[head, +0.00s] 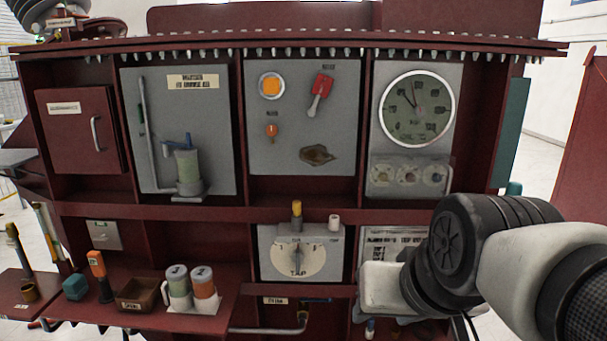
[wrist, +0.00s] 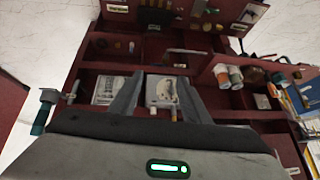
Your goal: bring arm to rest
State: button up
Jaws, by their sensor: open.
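My arm (head: 490,250) reaches in from the right edge of the head view, bent in front of the lower right of the dark red cabinet (head: 190,220). My gripper (wrist: 148,98) shows in the wrist view with its two grey fingers apart and nothing between them. It points toward the cabinet's lower panels, apart from them. The fingertips are hidden in the head view.
The dial panel (head: 300,256) and gauge (head: 418,107) are near my arm. A shelf at lower left holds two cups (head: 190,287), a brown bin (head: 138,294), an orange-handled tool (head: 98,268) and a teal block (head: 76,287). A red lever (head: 320,90) sits above.

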jog(key=s+d+f+g+h, duration=0.1)
jog(key=s+d+f, duration=0.15)
jog(key=s, duration=0.25)
notch_tip(320, 180, up, 17)
jog(key=p, duration=1.7)
jog(key=shift+w+r, duration=0.15)
jog(key=shift+w, duration=0.25)
jog(key=shift+d, duration=0.1)
